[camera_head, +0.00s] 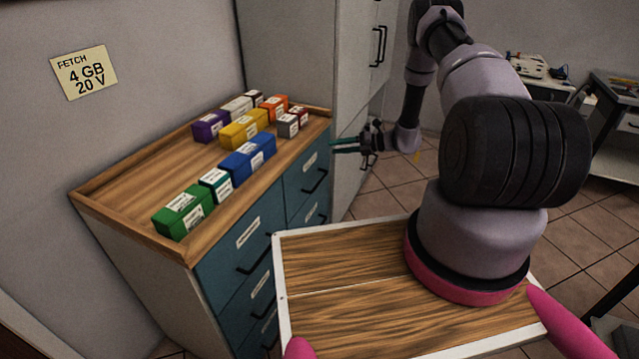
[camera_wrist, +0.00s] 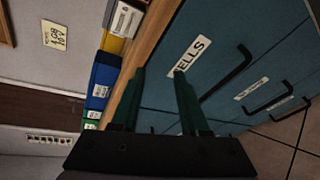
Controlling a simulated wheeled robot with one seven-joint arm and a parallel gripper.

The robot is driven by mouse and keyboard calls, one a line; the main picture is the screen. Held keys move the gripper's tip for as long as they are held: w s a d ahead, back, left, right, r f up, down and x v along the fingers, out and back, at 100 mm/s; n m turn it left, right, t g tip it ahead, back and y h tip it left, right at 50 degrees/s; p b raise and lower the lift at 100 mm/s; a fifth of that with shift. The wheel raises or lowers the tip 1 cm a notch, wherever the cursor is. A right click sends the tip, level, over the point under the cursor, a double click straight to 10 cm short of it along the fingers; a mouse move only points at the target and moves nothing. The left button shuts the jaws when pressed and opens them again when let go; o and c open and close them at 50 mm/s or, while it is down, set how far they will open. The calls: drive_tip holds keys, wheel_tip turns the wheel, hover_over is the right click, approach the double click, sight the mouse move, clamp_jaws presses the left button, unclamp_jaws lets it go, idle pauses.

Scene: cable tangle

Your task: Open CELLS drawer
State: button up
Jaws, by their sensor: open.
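The CELLS drawer is the teal top drawer in the right column of the cabinet in the head view (camera_head: 296,177). In the wrist view its front (camera_wrist: 222,40) bears a white label reading "ELLS" (camera_wrist: 190,60), the first letter hidden by a finger. Its black bar handle (camera_wrist: 229,76) lies to the right of the fingers, apart from them. The drawer looks shut. My gripper (camera_head: 333,146) is beside the cabinet's right front, near the top edge. In the wrist view its two green fingers (camera_wrist: 160,73) are apart with nothing between them.
More teal drawers with black handles (camera_wrist: 270,103) lie below. The wooden cabinet top (camera_head: 130,188) carries several coloured boxes, including green (camera_head: 182,213), blue (camera_head: 248,158) and yellow (camera_head: 243,128). A tall grey cabinet (camera_head: 349,170) stands behind. A note (camera_head: 84,73) reads "FETCH 4 GB 20 V".

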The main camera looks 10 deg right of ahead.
sight(320, 181)
drive_tip(key=s+d+f+m+t+h, duration=0.1)
drive_tip(key=s+d+f+m+t, duration=0.15)
drive_tip(key=f+m, duration=0.8)
drive_tip(key=w+a+f+n, duration=0.1)
drive_tip(key=a+f, duration=0.1)
drive_tip(key=a, duration=0.1)
drive_tip(key=w+a+f+n, duration=0.1)
drive_tip(key=w+a+f, duration=0.1)
drive_tip(key=w+a+f+n, duration=0.1)
drive_tip(key=w+a+f, duration=0.1)
drive_tip(key=a, duration=0.1)
drive_tip(key=shift+w+a+f+n+t, duration=0.15)
drive_tip(key=shift+w+a+n+t, duration=0.1)
drive_tip(key=shift+a+n, duration=0.1)
drive_tip(key=shift+c, duration=0.3)
clamp_jaws()
